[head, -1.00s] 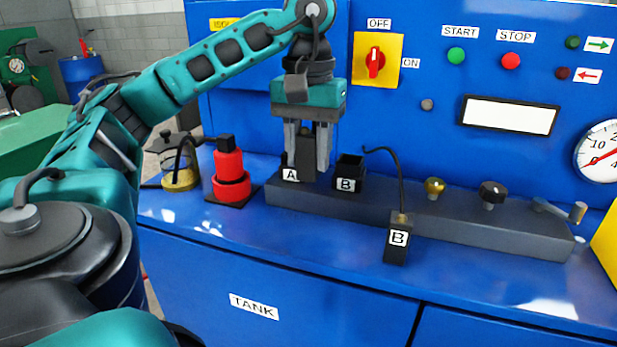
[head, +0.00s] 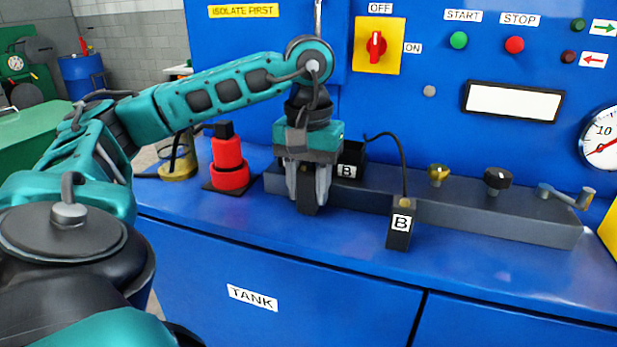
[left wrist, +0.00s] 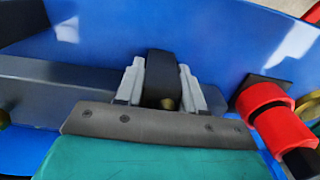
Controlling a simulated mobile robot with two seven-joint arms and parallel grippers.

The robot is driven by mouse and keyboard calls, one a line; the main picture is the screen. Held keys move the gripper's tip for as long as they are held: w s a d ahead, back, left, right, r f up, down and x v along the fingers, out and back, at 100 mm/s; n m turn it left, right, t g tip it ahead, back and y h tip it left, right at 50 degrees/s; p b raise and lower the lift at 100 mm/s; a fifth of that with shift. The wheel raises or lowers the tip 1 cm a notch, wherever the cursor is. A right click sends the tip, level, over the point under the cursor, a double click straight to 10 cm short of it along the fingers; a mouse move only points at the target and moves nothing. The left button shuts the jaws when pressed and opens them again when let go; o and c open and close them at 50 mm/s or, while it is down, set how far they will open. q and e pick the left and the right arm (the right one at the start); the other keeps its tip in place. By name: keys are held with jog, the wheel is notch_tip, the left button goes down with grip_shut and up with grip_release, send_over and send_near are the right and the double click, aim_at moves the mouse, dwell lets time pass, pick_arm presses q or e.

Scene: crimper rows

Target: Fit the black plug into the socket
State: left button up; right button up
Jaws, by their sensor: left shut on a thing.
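My left gripper (head: 308,205) points down and is shut on a black plug (head: 306,190), just in front of the grey rail (head: 460,220). In the left wrist view the black plug (left wrist: 164,70) sits between the two grey fingers, with a brass fitting facing the camera. I cannot tell whether its lower end touches the counter. An open black socket marked B (head: 352,160) stands on the rail, right behind the gripper. Another black plug marked B (head: 399,232), with a cable from its top, stands at the rail's front. The spot of socket A is hidden behind my gripper. My right gripper is not in view.
A red and black device (head: 229,165) stands left of the gripper, with a brass-based piece (head: 178,168) beyond. Brass and black knobs (head: 497,180) and a grey lever (head: 567,195) sit along the rail. The blue counter front (head: 260,225) is clear.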

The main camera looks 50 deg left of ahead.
aim_at(309, 170)
pick_arm(q)
jog(key=shift+f, duration=0.2)
jog(key=o, duration=1.1)
jog(key=shift+r, duration=0.1)
notch_tip(309, 170, up, 9)
jog(key=p, duration=0.3)
jog(key=shift+f, duration=0.45)
jog(key=shift+r, duration=2.1)
